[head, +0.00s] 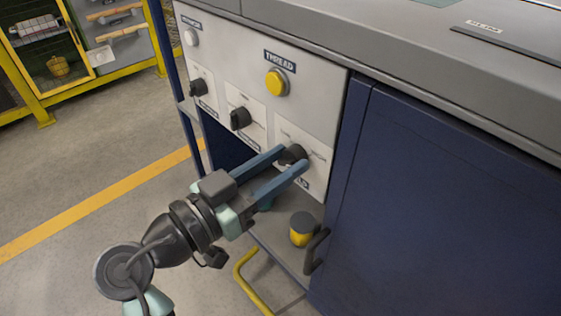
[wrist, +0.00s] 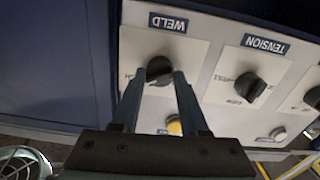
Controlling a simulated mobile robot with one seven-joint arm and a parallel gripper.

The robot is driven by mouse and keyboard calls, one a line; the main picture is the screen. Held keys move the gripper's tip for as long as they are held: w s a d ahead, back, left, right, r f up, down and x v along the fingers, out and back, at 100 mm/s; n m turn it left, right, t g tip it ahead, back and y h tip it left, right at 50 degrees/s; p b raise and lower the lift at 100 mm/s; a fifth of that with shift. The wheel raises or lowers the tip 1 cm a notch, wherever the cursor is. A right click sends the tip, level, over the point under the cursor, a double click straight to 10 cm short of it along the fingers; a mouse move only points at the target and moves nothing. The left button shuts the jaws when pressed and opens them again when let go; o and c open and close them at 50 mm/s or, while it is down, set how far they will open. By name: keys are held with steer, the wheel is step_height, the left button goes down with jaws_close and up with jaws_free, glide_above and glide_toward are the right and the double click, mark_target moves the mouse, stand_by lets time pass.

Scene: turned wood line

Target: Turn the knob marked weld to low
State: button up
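The weld knob (head: 292,154) is a black rotary knob on a white plate low on the grey panel. In the wrist view the knob (wrist: 159,68) sits beneath the upside-down label WELD (wrist: 168,22). My gripper (head: 294,157) reaches the panel with its two blue fingers apart, one on each side of the knob. In the wrist view my gripper (wrist: 160,75) also straddles it; I see no clear contact. The fingers partly cover the plate, and its small position marks are too blurred or hidden to read.
The tension knob (wrist: 250,87) is beside it, and another black knob (head: 198,88) is farther along. A yellow button (head: 276,82) sits under the label THREAD. A yellow-and-black cup-like object (head: 302,229) stands on the shelf below. A blue cabinet door (head: 440,200) is at right.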

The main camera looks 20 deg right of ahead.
jaws_close()
